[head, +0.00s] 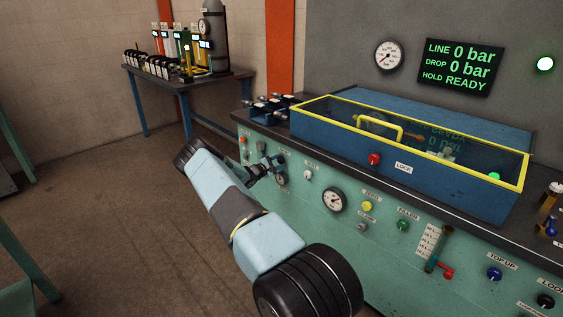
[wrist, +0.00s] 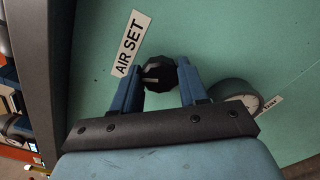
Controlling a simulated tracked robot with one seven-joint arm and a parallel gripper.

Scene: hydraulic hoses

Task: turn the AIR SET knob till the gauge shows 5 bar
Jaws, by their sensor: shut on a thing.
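The AIR SET knob (wrist: 160,72) is black and faceted, on the green panel in the wrist view. My gripper (wrist: 159,80) is shut on it, with one blue finger on each side. The white AIR SET label (wrist: 131,43) is beside the knob. A small round gauge (wrist: 238,98) is right of the fingers, partly covered by my gripper; its reading cannot be made out. In the head view my gripper (head: 268,166) reaches the panel near the small gauge (head: 282,179), whose needle is too small to read.
A blue box with a yellow-framed clear lid (head: 401,169) sits on the bench top. A larger gauge (head: 333,200) and several knobs are on the panel. The wall display (head: 461,67) reads LINE 0 bar, DROP 0 bar, HOLD READY. Floor at left is open.

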